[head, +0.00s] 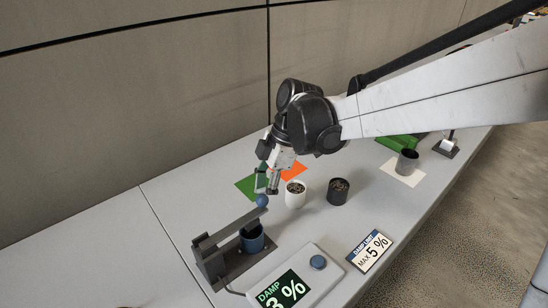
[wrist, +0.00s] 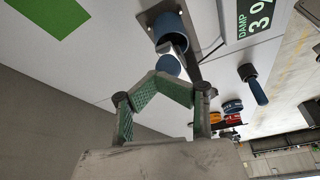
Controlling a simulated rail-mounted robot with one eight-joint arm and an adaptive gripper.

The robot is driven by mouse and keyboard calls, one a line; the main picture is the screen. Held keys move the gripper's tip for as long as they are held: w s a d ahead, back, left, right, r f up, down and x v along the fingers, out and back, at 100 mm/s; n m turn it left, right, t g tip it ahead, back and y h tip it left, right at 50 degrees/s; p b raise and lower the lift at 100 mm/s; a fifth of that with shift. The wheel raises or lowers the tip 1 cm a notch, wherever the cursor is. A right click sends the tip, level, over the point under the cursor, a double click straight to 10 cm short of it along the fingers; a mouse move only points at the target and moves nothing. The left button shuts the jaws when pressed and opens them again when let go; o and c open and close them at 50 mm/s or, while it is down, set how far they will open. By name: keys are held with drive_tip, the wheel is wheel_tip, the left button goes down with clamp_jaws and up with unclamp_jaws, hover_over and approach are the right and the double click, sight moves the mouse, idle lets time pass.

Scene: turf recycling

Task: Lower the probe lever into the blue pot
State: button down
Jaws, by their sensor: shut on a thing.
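The probe lever (head: 230,229) is a dark grey bar on a bracket, with a blue ball knob (head: 262,200) at its free end. The knob also shows in the wrist view (wrist: 167,65). The bar slopes up toward the knob, above the blue pot (head: 251,241). The pot stands upright on the lever's base plate; it shows in the wrist view (wrist: 170,28) beyond the knob. My gripper (head: 264,192) is at the knob, with its green-padded fingers (wrist: 160,80) shut on it. The bar hides part of the pot's mouth, and any probe tip cannot be made out.
The meter box (head: 298,282) reads "DAMP 3 %" and has a blue button (head: 318,262). A limit sign (head: 370,251) reads "MAX 5 %". A white pot (head: 295,195) and a black pot (head: 338,192) stand right of my gripper. A grey pot (head: 407,162) stands farther right.

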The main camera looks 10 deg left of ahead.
drive_tip(key=shift+s, duration=0.15)
wheel_tip(320, 180, up, 4)
drive_tip(key=a+p, duration=0.2)
drive_tip(key=w+d+r, duration=0.1)
drive_tip(key=w+d, duration=0.5)
drive_tip(key=d, duration=0.1)
drive_tip(key=s+d+r+m+t, duration=0.3)
drive_tip(key=s+d+r+m, duration=0.15)
drive_tip(key=d+m, duration=0.3)
drive_tip(key=s+d+m+t+h, duration=0.3)
drive_tip(key=s+d+m+t, duration=0.3)
drive_tip(key=s+d+m, duration=0.8)
drive_tip(key=d+m, duration=0.2)
drive_tip(key=d, duration=0.2)
drive_tip(key=shift+s+d+f+m+t+h, duration=0.15)
drive_tip(key=shift+d+f+m+t+h, duration=0.05)
drive_tip(key=shift+f+m+t+h, duration=0.15)
idle(0.8)
